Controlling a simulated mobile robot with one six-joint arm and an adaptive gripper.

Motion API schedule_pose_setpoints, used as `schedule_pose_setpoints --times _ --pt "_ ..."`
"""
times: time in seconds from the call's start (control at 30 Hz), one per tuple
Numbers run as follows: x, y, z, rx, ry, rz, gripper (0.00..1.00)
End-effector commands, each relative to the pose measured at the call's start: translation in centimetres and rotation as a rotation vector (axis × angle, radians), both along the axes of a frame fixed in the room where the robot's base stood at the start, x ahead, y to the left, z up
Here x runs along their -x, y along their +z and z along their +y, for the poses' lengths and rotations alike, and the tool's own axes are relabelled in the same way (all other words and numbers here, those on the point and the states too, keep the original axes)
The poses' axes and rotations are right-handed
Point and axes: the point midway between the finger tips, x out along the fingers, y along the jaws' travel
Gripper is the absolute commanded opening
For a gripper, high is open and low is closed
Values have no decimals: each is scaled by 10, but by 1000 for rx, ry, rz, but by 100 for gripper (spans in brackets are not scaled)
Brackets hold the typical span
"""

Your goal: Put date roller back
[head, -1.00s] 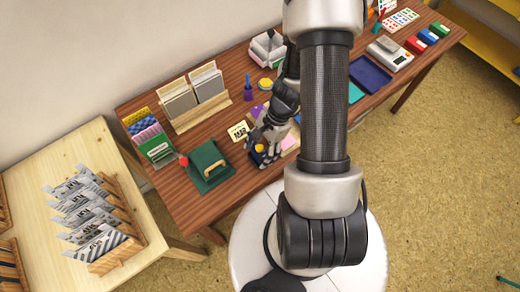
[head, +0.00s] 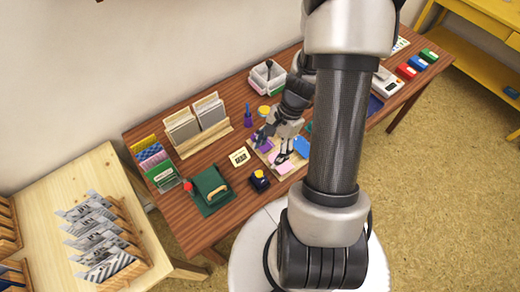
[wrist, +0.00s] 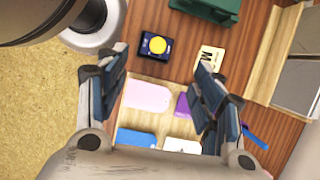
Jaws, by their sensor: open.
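A small dark blue block with a round yellow top (head: 259,181), which may be the date roller, stands on the brown table near its front edge. It also shows upright in the wrist view (wrist: 155,46), beyond my fingertips and apart from them. My gripper (head: 280,157) is open and empty. It is over a light wooden tray (head: 295,167) of coloured pads, to the right of the block. In the wrist view my fingers (wrist: 160,75) are spread, with a pink pad (wrist: 147,95), a purple pad (wrist: 184,106) and a blue pad (wrist: 136,138) between or below them.
A green case with a wooden handle (head: 211,190) is left of the block. A cream card with dark print (head: 240,156) lies behind it. Wooden racks of grey cards (head: 197,125) stand at the back. Bare table surrounds the block.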

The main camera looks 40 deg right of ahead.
Motion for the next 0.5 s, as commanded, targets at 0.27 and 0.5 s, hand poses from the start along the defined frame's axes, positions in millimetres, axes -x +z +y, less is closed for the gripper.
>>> schedule_pose_setpoints --times 0.27,0.5 --pt "-16 113 47 152 446 -208 61" --pt "11 201 96 322 884 -392 61"
